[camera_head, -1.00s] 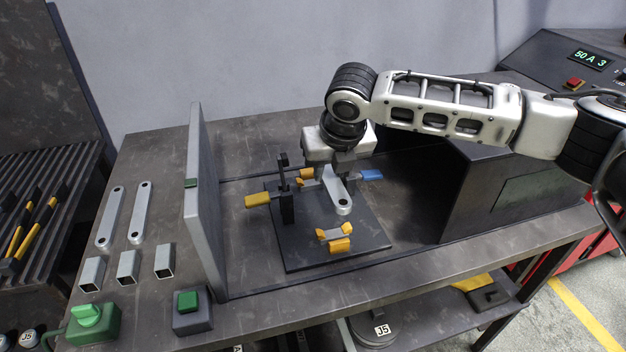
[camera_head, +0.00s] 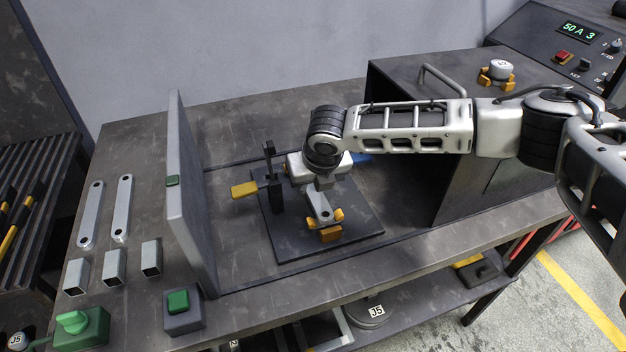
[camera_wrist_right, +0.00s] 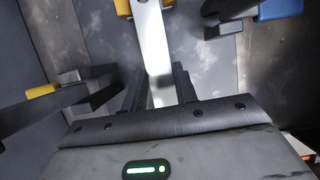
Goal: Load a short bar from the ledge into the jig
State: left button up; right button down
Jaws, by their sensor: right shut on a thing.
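My right gripper (camera_head: 323,184) is shut on a flat grey short bar (camera_head: 321,210) with a round hole near its end. It holds the bar over the jig's dark plate (camera_head: 355,225). The bar's near end is at the front orange locator (camera_head: 331,234); I cannot tell whether it is seated. In the right wrist view the bar (camera_wrist_right: 156,50) runs up from between the fingers (camera_wrist_right: 160,88). A yellow-handled clamp (camera_head: 245,189) and a partly hidden blue handle (camera_head: 361,158) flank the bar. My left gripper is out of view.
Two holed bars (camera_head: 90,215) (camera_head: 122,209) and several square tubes (camera_head: 113,267) lie left of the grey upright panel (camera_head: 190,200). A dark cabinet (camera_head: 470,170) stands right of the jig.

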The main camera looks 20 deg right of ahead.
jog(key=shift+f, duration=0.25)
jog(key=c, duration=1.1)
grip_release()
jog(key=shift+r, duration=0.25)
jog(key=v, duration=1.2)
jog(key=shift+r, duration=0.15)
